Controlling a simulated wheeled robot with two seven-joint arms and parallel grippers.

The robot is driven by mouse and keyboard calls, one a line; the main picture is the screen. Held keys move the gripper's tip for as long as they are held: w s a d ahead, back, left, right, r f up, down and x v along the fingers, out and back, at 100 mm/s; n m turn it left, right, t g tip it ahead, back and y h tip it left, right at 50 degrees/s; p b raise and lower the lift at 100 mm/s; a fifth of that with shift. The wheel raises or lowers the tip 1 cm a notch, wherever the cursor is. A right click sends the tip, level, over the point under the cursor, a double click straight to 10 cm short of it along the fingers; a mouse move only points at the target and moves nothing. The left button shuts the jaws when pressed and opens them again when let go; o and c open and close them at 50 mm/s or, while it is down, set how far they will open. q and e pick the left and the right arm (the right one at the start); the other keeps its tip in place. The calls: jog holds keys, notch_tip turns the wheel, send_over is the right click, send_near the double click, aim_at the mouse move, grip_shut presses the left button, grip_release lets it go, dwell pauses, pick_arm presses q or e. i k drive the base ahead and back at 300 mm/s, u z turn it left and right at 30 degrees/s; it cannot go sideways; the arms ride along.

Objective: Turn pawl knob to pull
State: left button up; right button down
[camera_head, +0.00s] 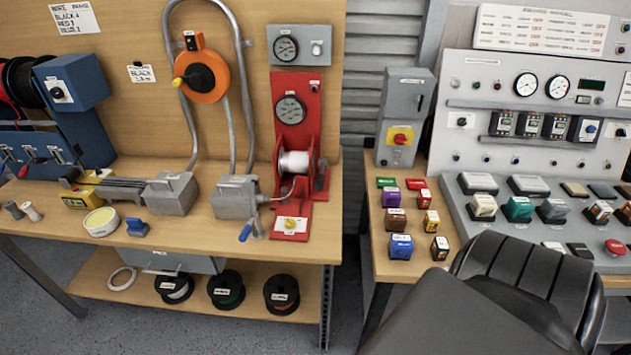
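A red winder stand (293,100) stands at the right end of the left wooden bench. It carries a round gauge and a white spool (295,163). At its foot is a white plate with a small yellow knob (290,223), which may be the pawl knob; its label is too small to read. A grey block (236,197) with a blue-handled lever (245,233) sits just left of the stand. Neither of my grippers is in view.
An orange reel (201,75) with a yellow knob hangs on the back board. A grey control console (540,130) and several small colored blocks are on the right bench (390,268). A dark, chair-like shape (500,290) fills the lower right. Labeled spools lie on the lower shelf (215,305).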

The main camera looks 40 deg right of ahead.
aim_at(290, 223)
jog(key=z, duration=1.4)
